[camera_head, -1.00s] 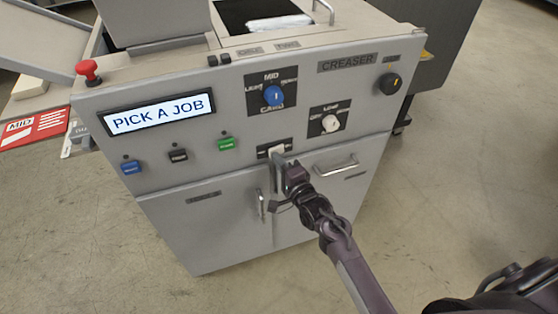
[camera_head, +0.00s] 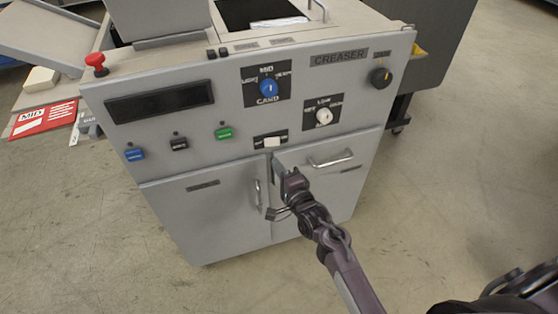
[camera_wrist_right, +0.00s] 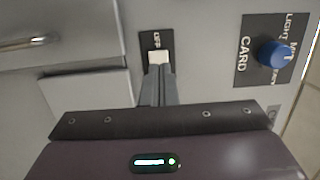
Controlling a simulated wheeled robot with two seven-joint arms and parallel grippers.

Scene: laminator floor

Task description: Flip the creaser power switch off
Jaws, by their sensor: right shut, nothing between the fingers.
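The creaser (camera_head: 225,125) is a grey cabinet with a front panel of knobs and buttons. Its display (camera_head: 160,101) is dark. The white power switch (camera_head: 271,141) sits low on the panel, above the cabinet doors. In the right wrist view the switch (camera_wrist_right: 158,57) shows next to the word OFF on its black plate. My right gripper (camera_head: 278,162) is shut and empty, its tips just below the switch. In the wrist view its fingertips (camera_wrist_right: 158,72) are at the switch's edge; I cannot tell whether they touch it. My left gripper is not in view.
A blue knob (camera_head: 268,88), a white knob (camera_head: 323,116) and a black knob (camera_head: 380,76) stick out above and right of the switch. A door handle (camera_head: 331,161) is right of my gripper. A red stop button (camera_head: 96,62) stands at the left corner.

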